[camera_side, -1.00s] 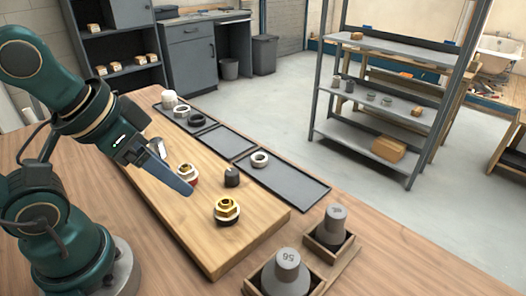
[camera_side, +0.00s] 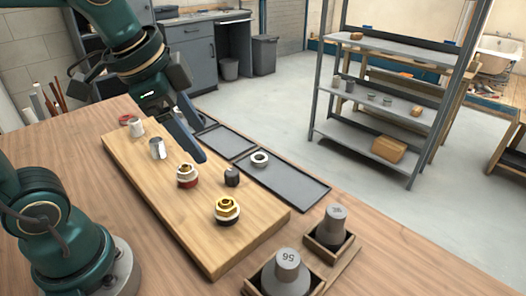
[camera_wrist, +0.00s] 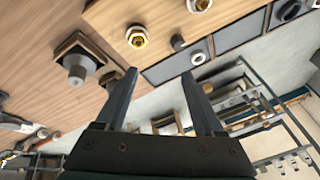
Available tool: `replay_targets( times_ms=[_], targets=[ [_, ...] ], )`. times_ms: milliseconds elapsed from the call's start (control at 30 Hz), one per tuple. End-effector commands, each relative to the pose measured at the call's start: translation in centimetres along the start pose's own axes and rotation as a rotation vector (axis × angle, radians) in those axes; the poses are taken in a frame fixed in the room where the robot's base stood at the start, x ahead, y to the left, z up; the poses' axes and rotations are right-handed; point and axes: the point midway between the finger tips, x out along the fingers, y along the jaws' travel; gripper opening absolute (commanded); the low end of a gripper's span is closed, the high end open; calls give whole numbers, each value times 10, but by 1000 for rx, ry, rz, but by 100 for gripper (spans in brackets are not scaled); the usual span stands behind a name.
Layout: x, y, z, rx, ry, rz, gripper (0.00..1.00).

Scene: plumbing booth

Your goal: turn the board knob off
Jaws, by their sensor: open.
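The wooden board (camera_side: 175,205) lies on the table with fittings along it. A small dark knob (camera_side: 232,176) stands at its right edge, and it also shows in the wrist view (camera_wrist: 178,42). Its on or off setting cannot be read. My gripper (camera_side: 192,150) is open and empty, raised behind and left of the knob in the side view. In the wrist view both fingers (camera_wrist: 160,72) are spread, with the knob beyond their tips and nothing between them.
A gold hex fitting (camera_side: 227,211), a red-based brass fitting (camera_side: 187,175) and metal cylinders (camera_side: 157,148) stand on the board. Dark trays (camera_side: 290,188) lie behind it. Grey weights (camera_side: 282,272) sit in wooden holders at the front right. A shelf rack (camera_side: 370,130) stands farther back.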

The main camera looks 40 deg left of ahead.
Motion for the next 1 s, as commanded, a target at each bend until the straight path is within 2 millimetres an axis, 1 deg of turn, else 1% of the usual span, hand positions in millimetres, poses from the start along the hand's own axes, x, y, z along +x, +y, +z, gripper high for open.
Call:
replay_targets(
  times_ms=[100,233,367,500,600,867,1000],
  targets=[
    [15,-19,-15,119,-60,41,70],
    [39,-37,-27,231,-119,96,70],
    [69,-52,-32,304,-174,160,70],
    [100,-61,-30,319,-225,222,70],
    [116,-62,-25,304,-253,253,70],
    [140,-57,-12,288,-286,290,70],
    [157,-52,-6,288,-286,290,70]
  ],
)
